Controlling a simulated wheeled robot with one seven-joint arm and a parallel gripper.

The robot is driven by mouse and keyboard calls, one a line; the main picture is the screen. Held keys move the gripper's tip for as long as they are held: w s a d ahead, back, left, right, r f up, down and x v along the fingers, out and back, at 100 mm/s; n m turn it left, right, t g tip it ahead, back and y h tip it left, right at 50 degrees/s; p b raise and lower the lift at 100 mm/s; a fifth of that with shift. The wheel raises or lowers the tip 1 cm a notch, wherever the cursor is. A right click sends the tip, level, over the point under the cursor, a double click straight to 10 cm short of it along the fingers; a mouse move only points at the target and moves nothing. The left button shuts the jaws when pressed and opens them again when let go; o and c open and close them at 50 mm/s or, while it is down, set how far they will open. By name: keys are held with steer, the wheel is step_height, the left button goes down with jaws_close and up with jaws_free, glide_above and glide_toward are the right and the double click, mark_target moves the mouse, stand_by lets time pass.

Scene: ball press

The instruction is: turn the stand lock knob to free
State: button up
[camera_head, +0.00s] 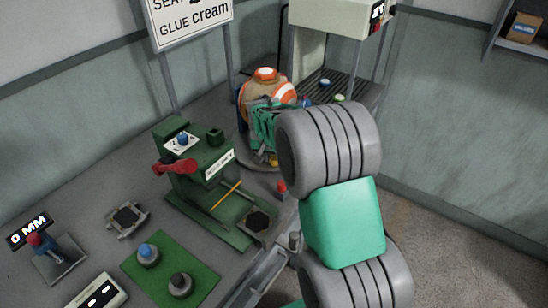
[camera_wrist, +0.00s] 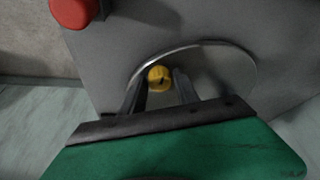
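The stand lock knob, a small yellow knob (camera_wrist: 159,78) with a dark mark on its face, shows in the wrist view inside a curved pale rim. My gripper (camera_wrist: 159,86) points at it with its two dark fingers apart, one on each side of the knob. Narrow gaps seem to show between knob and fingers; contact is not clear. In the head view my green gripper (camera_head: 266,128) is at the round stand with the orange-and-white ball (camera_head: 265,86). The gripper and arm hide much of the stand there.
A red knob (camera_wrist: 75,10) is close by at the wrist view's upper left. The green press (camera_head: 205,165) with a red handle stands left of the stand. A small red-topped post (camera_head: 281,189) is in front. A grey machine (camera_head: 330,25) stands behind.

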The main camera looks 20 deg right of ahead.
jaws_close()
steer(key=shift+n, duration=0.4)
steer(key=n, duration=0.1)
steer(key=n+y+b, duration=0.1)
steer(key=n, duration=0.1)
steer(key=shift+d+t+y, duration=0.15)
steer(key=shift+t+y, duration=0.15)
steer(key=shift+n+y+b, duration=0.5)
steer(key=shift+n+y, duration=0.1)
steer(key=shift+n, duration=1.2)
steer(key=shift+o, duration=2)
jaws_free()
